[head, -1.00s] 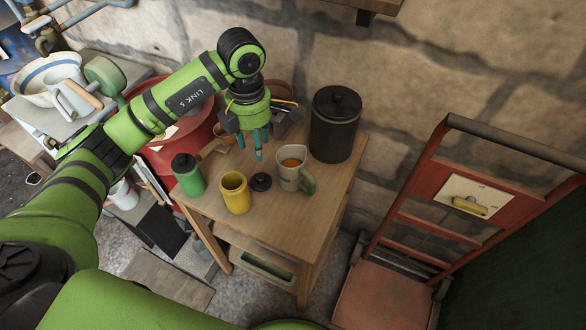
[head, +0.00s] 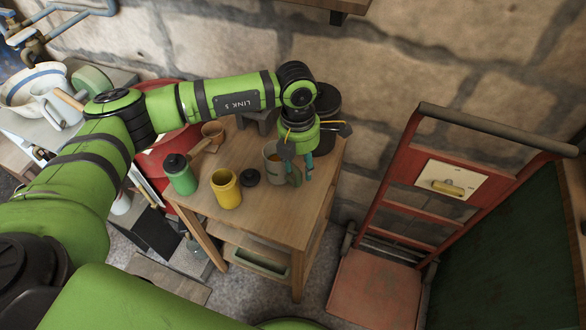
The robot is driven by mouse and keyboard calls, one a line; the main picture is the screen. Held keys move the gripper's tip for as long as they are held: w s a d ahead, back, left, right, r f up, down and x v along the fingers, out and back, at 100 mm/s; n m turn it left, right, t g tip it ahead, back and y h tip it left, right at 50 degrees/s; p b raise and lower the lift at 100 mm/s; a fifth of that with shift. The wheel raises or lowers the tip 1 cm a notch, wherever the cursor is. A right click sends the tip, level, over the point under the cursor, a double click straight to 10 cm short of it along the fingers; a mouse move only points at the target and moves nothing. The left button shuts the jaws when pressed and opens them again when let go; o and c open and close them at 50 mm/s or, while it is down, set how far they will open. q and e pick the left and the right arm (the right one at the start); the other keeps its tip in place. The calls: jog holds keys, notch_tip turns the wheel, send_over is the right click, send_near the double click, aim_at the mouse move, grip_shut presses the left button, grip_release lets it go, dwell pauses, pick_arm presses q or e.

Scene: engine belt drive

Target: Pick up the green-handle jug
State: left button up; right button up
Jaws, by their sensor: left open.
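The green-handle jug (head: 271,162) is a grey cup standing upright near the right side of the wooden table (head: 262,215). Its green handle (head: 296,178) faces right and toward me. My left gripper (head: 301,176) is open and points down at the handle, with its teal-tipped fingers close to the handle and overlapping it in the picture. I cannot tell whether they touch it. The gripper hides part of the jug's right side and rim. My right gripper is not in view.
A yellow cup (head: 227,190), a black lid (head: 250,177) and a green bottle (head: 181,177) stand left of the jug. A wooden scoop (head: 212,131) lies farther back. A black canister (head: 328,97) is partly hidden behind my gripper. A red hand truck (head: 388,220) stands right.

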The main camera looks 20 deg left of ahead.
aim_at(299, 172)
pick_arm(q)
jog(key=shift+w+a+n+y, duration=0.2)
jog(key=shift+n+y, duration=0.1)
jog(key=shift+w+a+f, duration=0.1)
jog(key=shift+f, duration=0.1)
jog(key=shift+f+p, duration=0.3)
jog(key=shift+f, duration=0.1)
jog(key=shift+f+p, duration=0.4)
jog(key=shift+f, duration=0.4)
notch_tip(299, 172, down, 5)
jog(key=shift+r+p, duration=0.1)
jog(key=shift+p, duration=0.65)
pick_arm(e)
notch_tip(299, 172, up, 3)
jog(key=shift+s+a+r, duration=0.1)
pick_arm(q)
grip_shut()
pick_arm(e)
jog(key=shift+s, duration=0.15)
